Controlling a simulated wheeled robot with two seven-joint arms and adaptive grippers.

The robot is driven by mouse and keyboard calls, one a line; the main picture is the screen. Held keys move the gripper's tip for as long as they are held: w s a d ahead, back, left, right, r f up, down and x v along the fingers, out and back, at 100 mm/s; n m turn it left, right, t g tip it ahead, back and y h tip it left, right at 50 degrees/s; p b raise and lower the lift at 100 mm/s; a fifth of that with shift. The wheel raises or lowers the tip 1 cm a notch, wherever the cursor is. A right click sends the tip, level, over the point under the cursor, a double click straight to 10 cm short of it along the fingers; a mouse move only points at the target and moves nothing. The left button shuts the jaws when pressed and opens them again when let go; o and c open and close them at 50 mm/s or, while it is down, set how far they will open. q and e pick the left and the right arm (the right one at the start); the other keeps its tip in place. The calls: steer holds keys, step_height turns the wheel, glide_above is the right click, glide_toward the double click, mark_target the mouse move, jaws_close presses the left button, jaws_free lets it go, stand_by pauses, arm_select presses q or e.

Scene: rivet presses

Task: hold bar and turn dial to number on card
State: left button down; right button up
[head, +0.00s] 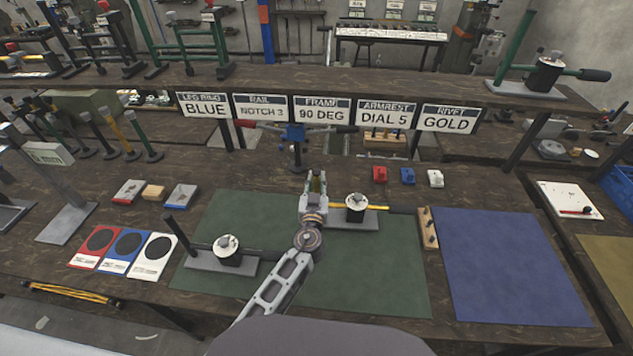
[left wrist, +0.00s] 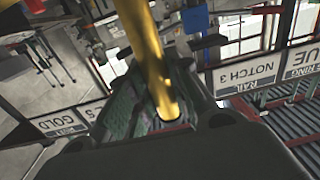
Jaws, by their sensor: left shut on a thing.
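The card reading ARMREST DIAL 5 (head: 384,115) hangs from the shelf edge. My left gripper (head: 317,182) is over the green mat and shut on a yellow bar. The yellow bar (left wrist: 150,60) runs between the fingers in the left wrist view and also shows beside the gripper in the head view (head: 341,206). Right beside it is a white-topped round dial (head: 356,202) on a grey base, its markings too small to read. A second white-topped dial (head: 227,244) with a dark bar stands at the mat's left. My right gripper is not in view.
The green mat (head: 390,270) and blue mat (head: 510,265) are largely clear. A wooden block with pegs (head: 428,229) stands between them. Red, blue and white cards (head: 126,246) lie at left. Small red, blue and white blocks (head: 408,176) sit behind the mat.

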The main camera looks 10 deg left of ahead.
arm_select(q)
steer(key=shift+f, duration=0.75)
stand_by(1.1)
